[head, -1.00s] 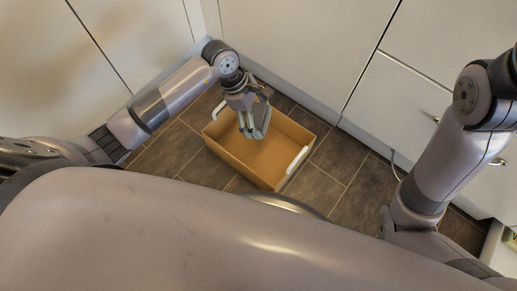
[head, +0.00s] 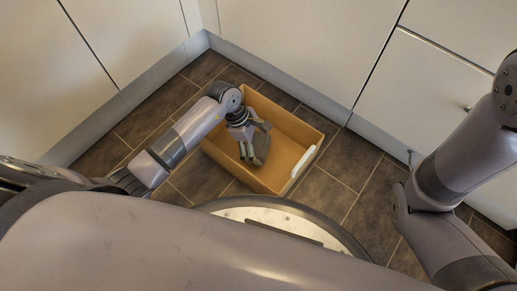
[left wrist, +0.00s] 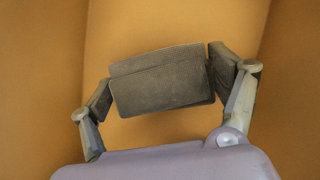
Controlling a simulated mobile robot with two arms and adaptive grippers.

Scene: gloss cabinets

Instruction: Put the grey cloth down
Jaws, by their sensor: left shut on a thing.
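The grey cloth (left wrist: 160,82) is a folded, flat rectangular pad. My left gripper (head: 252,146) is shut on it, with one finger at each end in the left wrist view. In the head view the cloth (head: 261,151) hangs below the gripper, within the outline of an open tan box (head: 288,135) on the floor. The left wrist view shows the box's tan floor and walls around the cloth. I cannot tell whether the cloth touches the box floor. My right gripper is out of view; only its arm shows at the right.
The box has a white handle (head: 303,161) on its right side. White cabinets (head: 290,40) stand behind and to the left. Dark tiled floor (head: 345,165) is free to the right of the box. My round base lies close in front of it.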

